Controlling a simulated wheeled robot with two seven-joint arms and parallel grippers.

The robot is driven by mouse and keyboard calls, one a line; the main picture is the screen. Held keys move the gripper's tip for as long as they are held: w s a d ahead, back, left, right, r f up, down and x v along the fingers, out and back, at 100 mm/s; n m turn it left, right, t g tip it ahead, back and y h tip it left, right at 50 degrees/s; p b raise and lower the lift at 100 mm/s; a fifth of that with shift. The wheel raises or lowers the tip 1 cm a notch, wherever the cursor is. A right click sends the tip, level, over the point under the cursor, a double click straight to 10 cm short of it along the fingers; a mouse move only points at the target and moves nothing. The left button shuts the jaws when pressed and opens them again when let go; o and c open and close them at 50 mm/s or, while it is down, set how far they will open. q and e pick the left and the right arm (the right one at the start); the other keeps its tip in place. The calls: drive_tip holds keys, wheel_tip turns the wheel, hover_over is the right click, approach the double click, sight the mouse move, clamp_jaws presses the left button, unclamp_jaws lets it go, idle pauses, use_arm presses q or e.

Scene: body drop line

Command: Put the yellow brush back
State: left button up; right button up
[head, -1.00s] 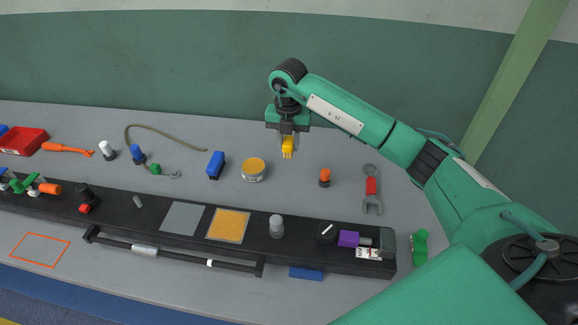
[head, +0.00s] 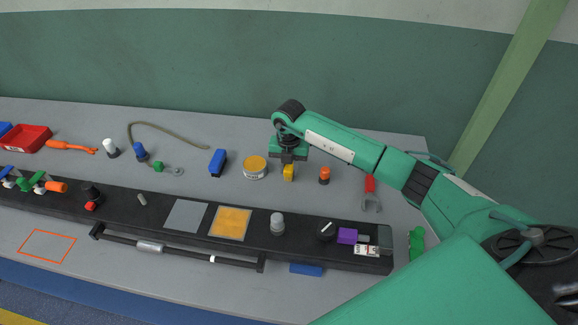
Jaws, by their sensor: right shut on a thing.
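The yellow brush (head: 289,173) shows as a small yellow block under my right gripper (head: 288,163). My right gripper is shut on it, and the jaws hide its upper part. The brush is low over the grey table, between a round tin with an orange-yellow top (head: 255,167) and an orange-topped knob (head: 324,174). I cannot tell whether it touches the table. My left gripper is not in view.
A black rail (head: 180,232) runs along the front with a grey square (head: 186,215), a yellow square (head: 230,222) and several fittings. A blue block (head: 218,162) stands left of the tin.

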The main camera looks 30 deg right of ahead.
sight(289, 166)
drive_tip(key=shift+f, duration=0.15)
drive_tip(key=o, duration=0.9)
drive_tip(key=shift+r, duration=0.55)
wheel_tip(289, 166, up, 11)
drive_tip(key=b, duration=0.3)
drive_tip(key=shift+r, duration=0.15)
